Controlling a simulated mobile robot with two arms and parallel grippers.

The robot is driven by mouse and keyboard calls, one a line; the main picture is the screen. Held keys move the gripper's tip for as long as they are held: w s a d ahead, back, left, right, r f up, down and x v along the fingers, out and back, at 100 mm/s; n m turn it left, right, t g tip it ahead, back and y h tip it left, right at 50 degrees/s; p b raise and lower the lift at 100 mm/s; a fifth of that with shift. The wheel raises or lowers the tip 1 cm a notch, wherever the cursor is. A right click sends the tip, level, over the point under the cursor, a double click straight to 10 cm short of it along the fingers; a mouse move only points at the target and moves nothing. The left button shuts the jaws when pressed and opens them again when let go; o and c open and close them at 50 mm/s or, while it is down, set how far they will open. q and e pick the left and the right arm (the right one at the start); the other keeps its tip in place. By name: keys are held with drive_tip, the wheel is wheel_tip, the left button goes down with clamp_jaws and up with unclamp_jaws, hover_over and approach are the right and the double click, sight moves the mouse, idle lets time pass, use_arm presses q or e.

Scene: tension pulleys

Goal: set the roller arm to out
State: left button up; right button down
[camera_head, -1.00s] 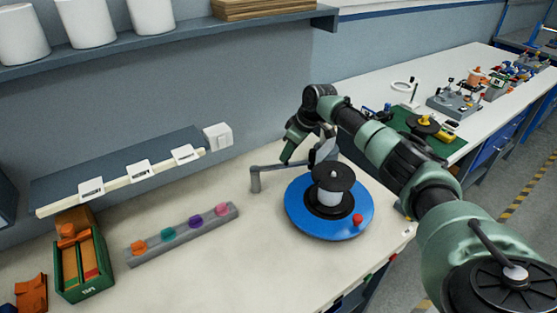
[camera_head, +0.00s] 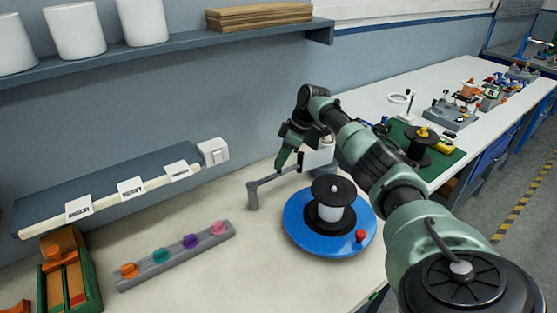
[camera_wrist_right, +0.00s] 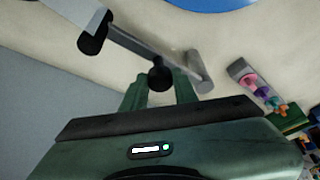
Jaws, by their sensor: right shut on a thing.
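The roller arm (camera_head: 273,181) is a grey lever on an upright post at its left end. Its other end reaches right and back to a pale block (camera_head: 318,157), behind the blue turntable (camera_head: 300,228). My right gripper (camera_head: 279,166) comes down on the lever from behind, between post and block. In the wrist view, my right gripper (camera_wrist_right: 160,88) is shut on the roller arm's black knob (camera_wrist_right: 160,77); the grey lever (camera_wrist_right: 150,50) passes just beyond the fingertips. My left gripper is not in view.
A black and white spool (camera_head: 331,208) stands on the turntable, with a red knob (camera_head: 360,236) at the rim. A grey rail with coloured pegs (camera_head: 176,254) lies to the left. A labelled ledge (camera_head: 120,170) runs along the wall. The bench between rail and turntable is clear.

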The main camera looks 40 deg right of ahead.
drive_tip(key=shift+r, duration=0.1)
drive_tip(key=c, duration=1.1)
unclamp_jaws()
drive_tip(key=shift+w, duration=0.15)
drive_tip(key=b+v, duration=0.1)
drive_tip(key=v, duration=0.6)
drive_tip(key=shift+r+b, duration=0.3)
drive_tip(key=shift+b, duration=0.1)
